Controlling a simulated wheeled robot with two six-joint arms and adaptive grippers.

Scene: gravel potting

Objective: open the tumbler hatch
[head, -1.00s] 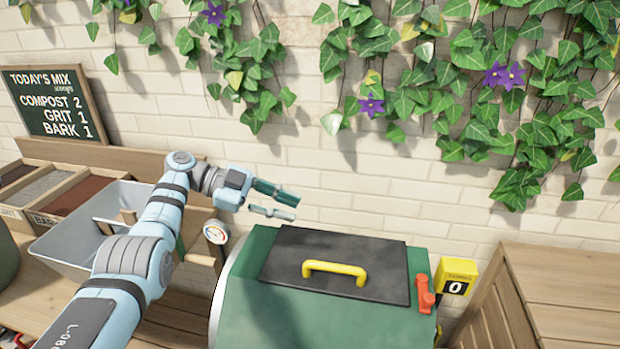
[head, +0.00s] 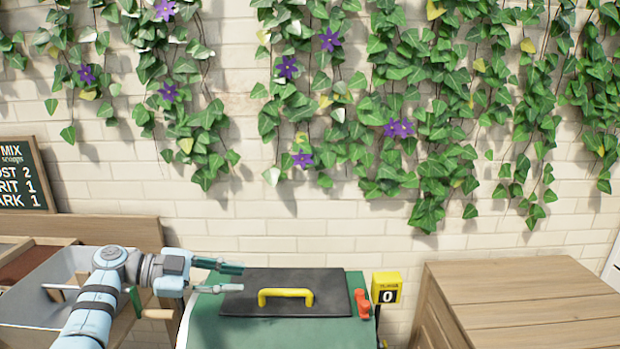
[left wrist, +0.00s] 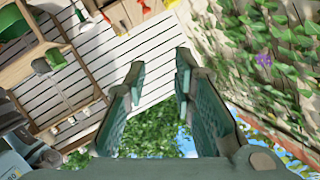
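The green tumbler (head: 230,334) stands at the lower middle of the head view. Its dark hatch (head: 330,280) lies shut on top, with a yellow handle (head: 286,297) across it. A red latch (head: 362,303) sits at the hatch's right side. My left gripper (head: 241,277) is open and empty, just left of the hatch in the head view and apart from the handle. In the left wrist view its two green fingers (left wrist: 160,85) are spread with nothing between them. My right gripper does not show.
A yellow counter box (head: 387,287) reading 0 stands right of the tumbler. A wooden crate (head: 520,290) fills the lower right. A grey tray (head: 40,308) and wooden bins stand at the left. An ivy-covered brick wall (head: 250,225) rises behind.

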